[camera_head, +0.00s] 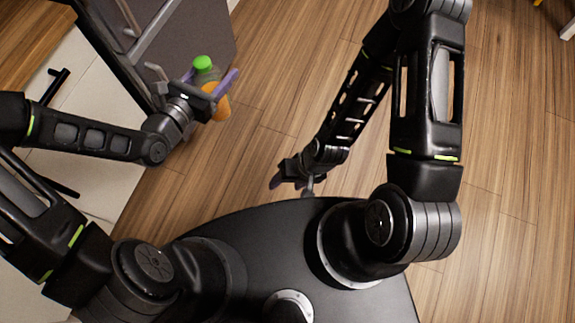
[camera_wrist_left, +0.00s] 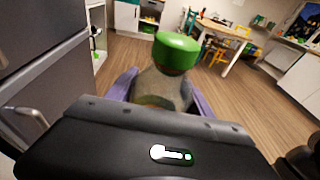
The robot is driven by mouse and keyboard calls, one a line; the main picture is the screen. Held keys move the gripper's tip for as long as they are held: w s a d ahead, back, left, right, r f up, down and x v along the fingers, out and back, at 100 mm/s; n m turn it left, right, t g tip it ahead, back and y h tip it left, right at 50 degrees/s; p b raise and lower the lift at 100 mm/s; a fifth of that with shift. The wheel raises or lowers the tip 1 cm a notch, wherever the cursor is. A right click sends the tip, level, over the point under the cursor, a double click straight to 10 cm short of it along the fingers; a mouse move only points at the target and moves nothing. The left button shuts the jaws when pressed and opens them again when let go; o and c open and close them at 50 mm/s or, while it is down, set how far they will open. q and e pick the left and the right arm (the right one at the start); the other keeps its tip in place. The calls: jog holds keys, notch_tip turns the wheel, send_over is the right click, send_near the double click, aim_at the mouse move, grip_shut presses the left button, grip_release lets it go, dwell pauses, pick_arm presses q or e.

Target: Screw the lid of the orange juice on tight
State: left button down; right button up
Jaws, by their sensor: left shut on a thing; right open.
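The orange juice bottle (camera_head: 220,103) has an orange body and a green lid (camera_head: 203,63) on its top. My left gripper (camera_head: 212,85) is shut on the bottle, with a purple finger on each side of it, and holds it up off the floor. In the left wrist view the green lid (camera_wrist_left: 176,53) sits on the bottle neck (camera_wrist_left: 163,88); whether it is tight cannot be told. My right gripper (camera_head: 289,184) is open and empty, low near my base and well apart from the bottle.
A grey appliance (camera_head: 205,30) with a handle stands right behind the bottle at the upper left. White cabinet fronts (camera_head: 85,110) with black handles are at the left. The wooden floor (camera_head: 290,70) between my arms is clear. A table (camera_wrist_left: 228,38) with chairs stands far off.

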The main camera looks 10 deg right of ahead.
pick_arm(q)
jog(key=shift+w+r, duration=0.15)
jog(key=w+a+r+n+t+y, duration=0.1)
jog(key=w+a+r+n+y, duration=0.2)
jog(key=a, duration=0.4)
jog(key=w+a+r+n+t+y, duration=0.2)
jog(key=w+a+r+n+y, duration=0.1)
jog(key=w+a+n+y, duration=0.2)
jog(key=w+a+y, duration=0.2)
jog(key=a, duration=0.1)
jog(key=shift+w+a+r+t, duration=0.2)
jog(key=shift+a+r+t, duration=0.05)
jog(key=shift+r+t, duration=0.1)
pick_arm(e)
jog(key=shift+w, duration=0.1)
jog(key=shift+c, duration=0.4)
